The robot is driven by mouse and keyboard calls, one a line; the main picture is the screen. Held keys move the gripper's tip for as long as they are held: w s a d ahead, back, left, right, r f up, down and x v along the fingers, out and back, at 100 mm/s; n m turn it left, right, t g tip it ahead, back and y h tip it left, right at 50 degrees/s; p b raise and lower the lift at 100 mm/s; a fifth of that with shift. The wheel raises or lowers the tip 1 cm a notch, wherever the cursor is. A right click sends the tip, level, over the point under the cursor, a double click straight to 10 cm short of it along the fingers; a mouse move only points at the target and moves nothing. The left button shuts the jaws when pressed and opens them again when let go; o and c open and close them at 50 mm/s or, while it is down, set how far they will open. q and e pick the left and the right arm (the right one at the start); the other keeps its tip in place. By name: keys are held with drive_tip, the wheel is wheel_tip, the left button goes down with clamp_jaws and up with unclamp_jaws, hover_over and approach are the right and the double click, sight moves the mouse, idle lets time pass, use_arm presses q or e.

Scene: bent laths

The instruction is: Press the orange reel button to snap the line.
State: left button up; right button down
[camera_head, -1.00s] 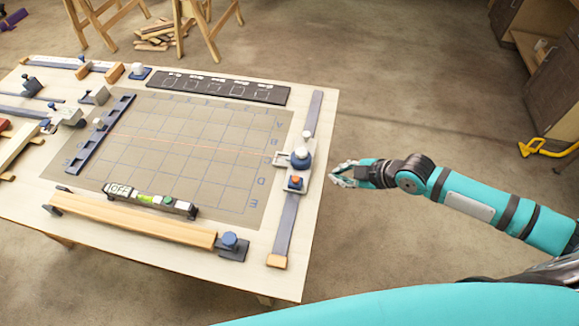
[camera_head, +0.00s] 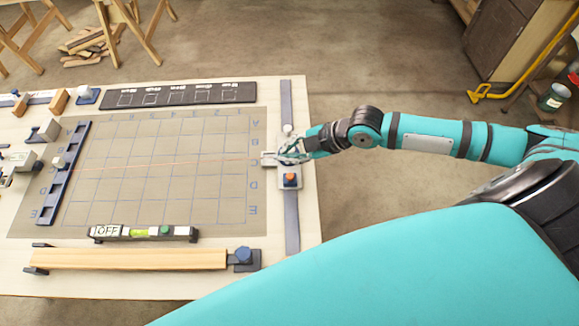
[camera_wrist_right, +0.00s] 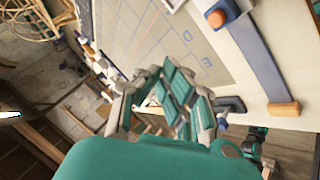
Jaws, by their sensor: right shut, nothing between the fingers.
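The orange reel button (camera_head: 290,179) sits on the reel block, on the blue-grey rail (camera_head: 291,225) along the right side of the table. It also shows at the top of the right wrist view (camera_wrist_right: 215,17). My right gripper (camera_head: 288,150) is shut and empty. In the head view it lies just beyond the button, over the reel's blue round part, which it mostly hides. I cannot tell whether it touches the reel. The thin orange line (camera_head: 170,162) runs straight across the gridded mat (camera_head: 215,200) to the slotted rail (camera_head: 66,170). My left gripper is not in view.
A level-like bar marked OFF (camera_head: 140,233) lies at the mat's near edge. A wooden bar (camera_head: 130,259) with a blue knob (camera_head: 243,255) lies in front of it. A dark strip (camera_head: 185,95) lies along the back. The floor right of the table is clear near my arm.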

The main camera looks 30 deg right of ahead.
wheel_tip(320, 180, down, 4)
drive_tip(key=b, duration=0.3)
drive_tip(key=shift+r, duration=0.1)
drive_tip(key=b, duration=0.4)
hover_over(289, 178)
wheel_tip(289, 178, down, 4)
drive_tip(key=shift+f, duration=0.45)
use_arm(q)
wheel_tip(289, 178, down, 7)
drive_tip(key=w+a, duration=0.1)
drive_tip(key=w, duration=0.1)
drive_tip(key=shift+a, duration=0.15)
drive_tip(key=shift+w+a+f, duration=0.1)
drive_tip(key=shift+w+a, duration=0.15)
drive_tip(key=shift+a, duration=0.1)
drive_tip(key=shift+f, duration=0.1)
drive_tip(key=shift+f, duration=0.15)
use_arm(e)
drive_tip(key=shift+f, duration=0.4)
